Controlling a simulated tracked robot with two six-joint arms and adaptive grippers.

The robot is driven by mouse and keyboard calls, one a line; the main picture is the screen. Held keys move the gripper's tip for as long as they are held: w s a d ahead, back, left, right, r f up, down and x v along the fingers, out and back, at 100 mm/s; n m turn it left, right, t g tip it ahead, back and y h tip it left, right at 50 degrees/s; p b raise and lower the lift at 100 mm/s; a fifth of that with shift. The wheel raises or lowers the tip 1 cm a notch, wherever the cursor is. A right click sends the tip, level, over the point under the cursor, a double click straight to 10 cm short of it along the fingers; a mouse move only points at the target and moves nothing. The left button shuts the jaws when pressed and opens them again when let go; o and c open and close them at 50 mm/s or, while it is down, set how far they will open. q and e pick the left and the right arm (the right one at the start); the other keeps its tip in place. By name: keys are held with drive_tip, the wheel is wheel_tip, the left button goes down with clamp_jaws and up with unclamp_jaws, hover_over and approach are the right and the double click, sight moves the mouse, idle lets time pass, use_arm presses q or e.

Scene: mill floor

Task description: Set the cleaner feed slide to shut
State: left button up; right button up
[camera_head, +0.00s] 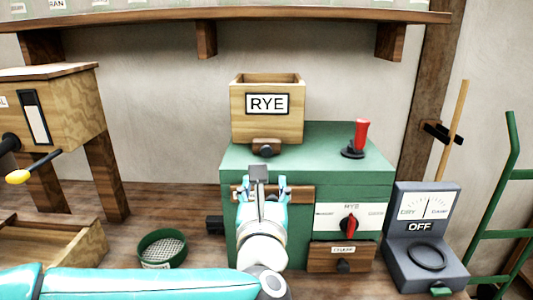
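The cleaner is a green cabinet (310,155) with a wooden hopper marked RYE (290,98) on top. At the hopper's front base is a small wooden slide piece with a dark knob (266,148), which looks like the feed slide; how far it is pushed in I cannot tell. My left gripper (261,187) points at the cabinet's front, just below that knob in the picture. Its teal fingers are spread apart, with a grey metal part between them. It hides part of a brown bar on the front. I see nothing held. My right gripper is not in view.
A red lever (361,136) stands on the cabinet top. A red-pointer dial (348,223) and small drawer (342,256) are on its front. A grey meter box reading OFF (420,245) stands right. A round green sieve (162,247) and wooden bin (40,85) are left.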

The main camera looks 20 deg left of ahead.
sight(266, 152)
use_arm(q)
drive_tip(key=p+x, duration=0.3)
drive_tip(key=x, duration=1.1)
drive_tip(key=shift+f, duration=0.15)
drive_tip(key=shift+s, duration=0.1)
clamp_jaws()
